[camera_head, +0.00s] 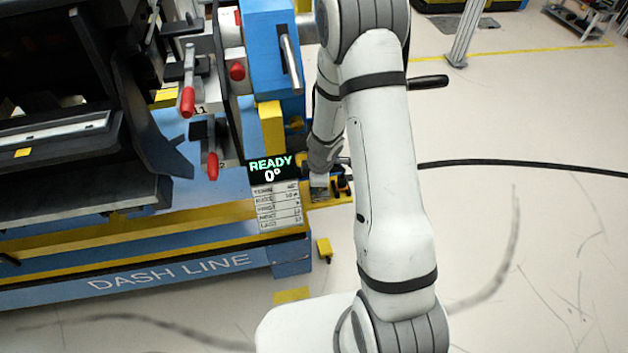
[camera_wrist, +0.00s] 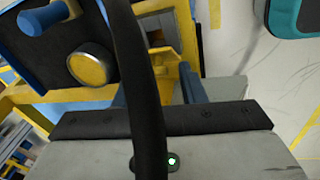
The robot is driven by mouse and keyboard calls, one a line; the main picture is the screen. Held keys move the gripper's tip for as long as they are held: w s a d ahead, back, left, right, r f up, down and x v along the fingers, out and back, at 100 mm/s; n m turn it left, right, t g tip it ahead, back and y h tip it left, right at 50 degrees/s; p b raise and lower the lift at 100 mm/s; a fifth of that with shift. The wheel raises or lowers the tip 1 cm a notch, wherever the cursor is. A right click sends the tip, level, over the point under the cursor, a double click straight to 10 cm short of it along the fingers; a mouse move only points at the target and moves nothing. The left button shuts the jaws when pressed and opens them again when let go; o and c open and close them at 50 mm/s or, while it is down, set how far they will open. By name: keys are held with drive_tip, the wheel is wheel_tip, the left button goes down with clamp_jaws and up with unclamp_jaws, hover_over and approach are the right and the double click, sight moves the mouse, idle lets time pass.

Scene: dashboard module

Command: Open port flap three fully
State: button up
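I cannot pick out port flap three for certain in either view. In the wrist view, my gripper (camera_wrist: 157,92) shows two blue fingers set apart with nothing visibly held between them. A black cable crosses in front and hides part of that gap. Beyond the fingers is a yellow bracket (camera_wrist: 178,66) beside a grey recessed part (camera_wrist: 160,22). In the head view, my gripper (camera_head: 320,185) is low beside the blue and yellow fixture's right end, largely hidden by my arm.
Red-handled levers (camera_head: 187,101) (camera_head: 213,166) stick out from the fixture left of my arm. The blue and yellow dash line base (camera_head: 170,272) runs along the lower left. Open floor (camera_head: 540,240) lies right.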

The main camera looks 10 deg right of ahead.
drive_tip(key=p+v, duration=0.6)
drive_tip(key=v, duration=0.1)
drive_tip(key=shift+r, duration=0.4)
